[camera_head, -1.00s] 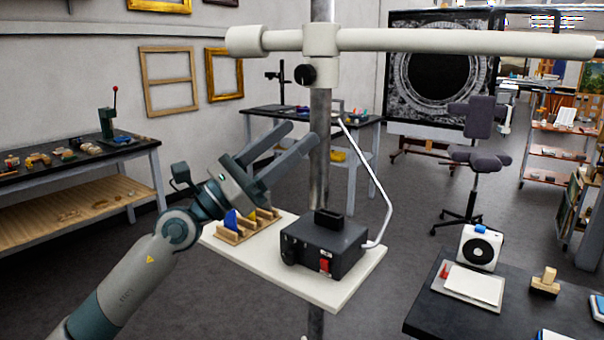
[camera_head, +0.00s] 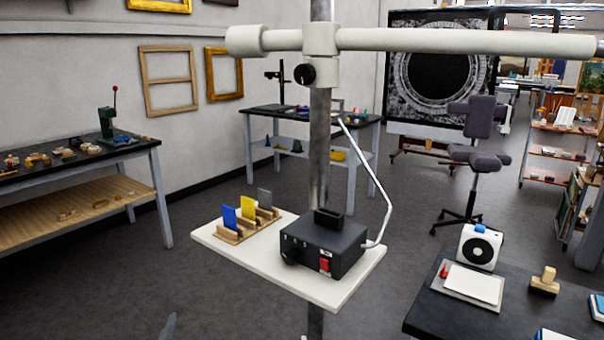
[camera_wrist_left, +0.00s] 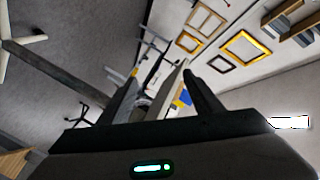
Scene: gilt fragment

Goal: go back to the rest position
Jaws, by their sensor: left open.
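My left gripper (camera_wrist_left: 160,76) shows in the left wrist view with its two dark fingers apart and nothing between them. In the head view only a small grey tip of my left arm (camera_head: 168,325) shows at the bottom edge, well below and clear of the white shelf (camera_head: 240,268). My right gripper is in neither view. On the shelf, a wooden rack (camera_head: 232,236) holds a blue plate (camera_head: 229,217), a yellow plate (camera_head: 248,207) and a grey plate (camera_head: 264,198) upright.
A black box (camera_head: 322,245) with a red switch stands on the shelf beside the metal pole (camera_head: 319,150). A white crossbar (camera_head: 450,42) runs overhead. A dark table (camera_head: 440,318) is at lower right, a workbench (camera_head: 80,160) at left. The floor at lower left is clear.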

